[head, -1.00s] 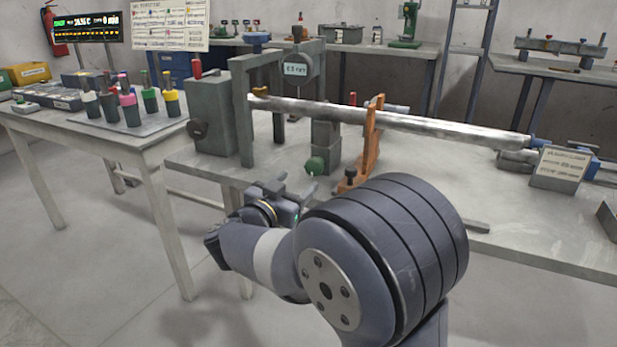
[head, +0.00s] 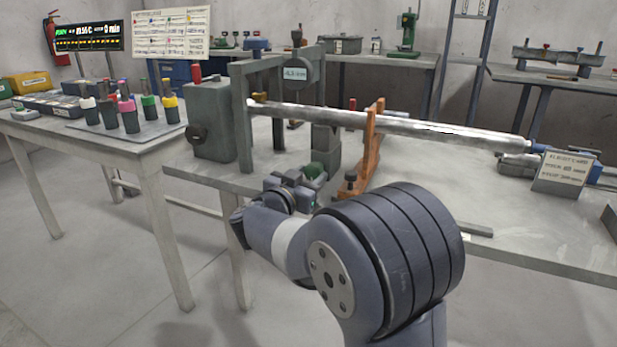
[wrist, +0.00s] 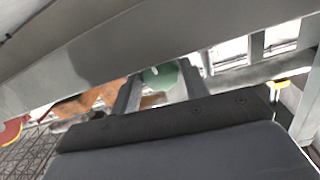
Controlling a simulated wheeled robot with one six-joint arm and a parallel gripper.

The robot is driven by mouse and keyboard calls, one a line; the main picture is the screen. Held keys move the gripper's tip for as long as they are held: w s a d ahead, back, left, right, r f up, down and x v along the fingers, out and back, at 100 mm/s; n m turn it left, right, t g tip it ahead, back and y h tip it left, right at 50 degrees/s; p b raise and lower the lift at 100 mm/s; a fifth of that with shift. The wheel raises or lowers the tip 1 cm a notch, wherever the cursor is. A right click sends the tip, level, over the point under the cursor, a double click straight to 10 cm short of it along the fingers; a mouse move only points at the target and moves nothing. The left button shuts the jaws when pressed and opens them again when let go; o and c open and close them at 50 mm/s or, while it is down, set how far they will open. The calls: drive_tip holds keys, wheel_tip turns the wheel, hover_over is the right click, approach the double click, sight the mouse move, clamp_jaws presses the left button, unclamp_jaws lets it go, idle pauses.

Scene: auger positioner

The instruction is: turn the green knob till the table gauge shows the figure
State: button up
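The green knob (head: 314,170) sits low on the front of the grey post under the long metal auger (head: 400,123). My gripper (head: 305,180) is at the knob, partly covering it in the head view. In the wrist view the green knob (wrist: 160,75) shows between the two spread fingers of my gripper (wrist: 160,88). The fingers look open, one on each side of the knob; I cannot tell if they touch it.
An orange bracket (head: 371,150) and a small dark knob (head: 351,184) stand close right of the green knob. A grey box (head: 211,120) stands left. A printed card (head: 563,171) stands at the right. A side table (head: 95,140) holds several coloured-top holders.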

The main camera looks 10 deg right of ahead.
drive_tip(key=c, duration=0.5)
drive_tip(key=shift+c, duration=0.2)
drive_tip(key=shift+m, duration=0.3)
